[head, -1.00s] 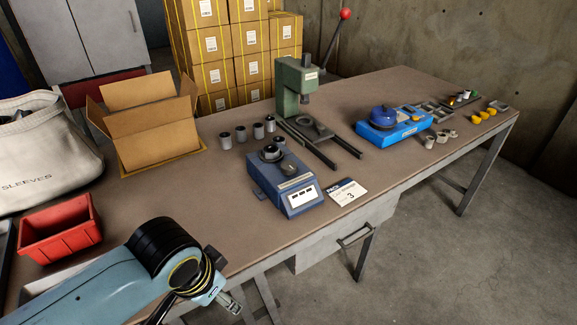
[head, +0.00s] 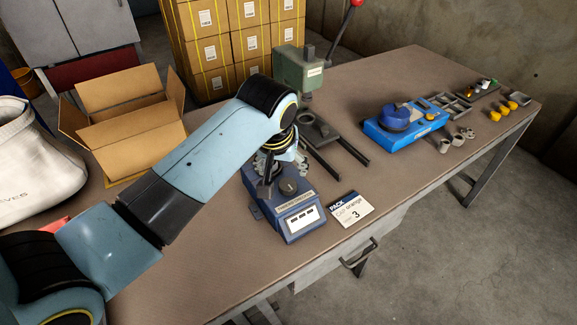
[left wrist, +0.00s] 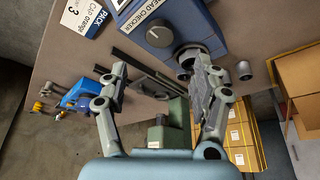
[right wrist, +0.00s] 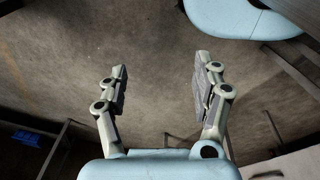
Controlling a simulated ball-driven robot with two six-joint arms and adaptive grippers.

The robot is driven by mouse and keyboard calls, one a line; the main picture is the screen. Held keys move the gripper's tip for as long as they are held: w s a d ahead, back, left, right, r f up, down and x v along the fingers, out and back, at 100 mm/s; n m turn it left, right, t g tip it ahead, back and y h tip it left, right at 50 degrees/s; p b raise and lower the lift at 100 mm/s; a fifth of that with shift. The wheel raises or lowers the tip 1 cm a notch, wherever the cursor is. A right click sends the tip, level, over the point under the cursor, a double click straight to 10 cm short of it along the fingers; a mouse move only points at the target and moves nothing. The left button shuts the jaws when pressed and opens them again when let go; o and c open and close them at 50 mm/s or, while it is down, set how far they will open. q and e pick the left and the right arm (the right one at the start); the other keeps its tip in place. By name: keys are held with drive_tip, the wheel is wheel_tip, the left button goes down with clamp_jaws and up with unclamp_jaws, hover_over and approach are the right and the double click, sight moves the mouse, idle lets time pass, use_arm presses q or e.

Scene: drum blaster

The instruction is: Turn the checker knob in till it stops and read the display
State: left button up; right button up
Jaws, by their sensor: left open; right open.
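The blue thread checker (head: 283,212) stands on the bench near its front edge. Its dark round knob (head: 289,187) is on the top face, and it also shows in the left wrist view (left wrist: 158,33). The display (head: 299,221) on the sloped front is a white panel with dark windows; no reading is legible. My left gripper (head: 268,165) is over the back of the checker, open and apart from the knob. The arm hides the checker's rear and the gripper partly. My right gripper (right wrist: 162,66) is open and empty above bare floor.
A white pack card (head: 350,210) reads "cap orange" and 3. A green press (head: 298,70) stands behind the checker. A blue device (head: 400,128) and small parts are at the right. An open carton (head: 130,120) is at the left.

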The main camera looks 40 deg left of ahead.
use_arm(q)
hover_over(288, 184)
drive_tip(key=s, duration=0.2)
drive_tip(key=f, duration=0.5)
drive_tip(key=shift+s+d, duration=0.1)
drive_tip(key=shift+d, duration=0.3)
drive_tip(key=x, duration=0.3)
drive_tip(key=shift+a+b, duration=0.1)
drive_tip(key=shift+b, duration=0.2)
drive_tip(key=shift+w+f, duration=0.4)
drive_tip(key=shift+f, duration=0.4)
drive_tip(key=shift+w+a, duration=0.1)
drive_tip(key=c, duration=1.2)
drive_tip(key=shift+o, duration=0.2)
use_arm(e)
drive_tip(key=s, duration=0.1)
drive_tip(key=s+d+f, duration=0.1)
drive_tip(key=shift+s, duration=0.35)
drive_tip(key=shift+r, duration=0.1)
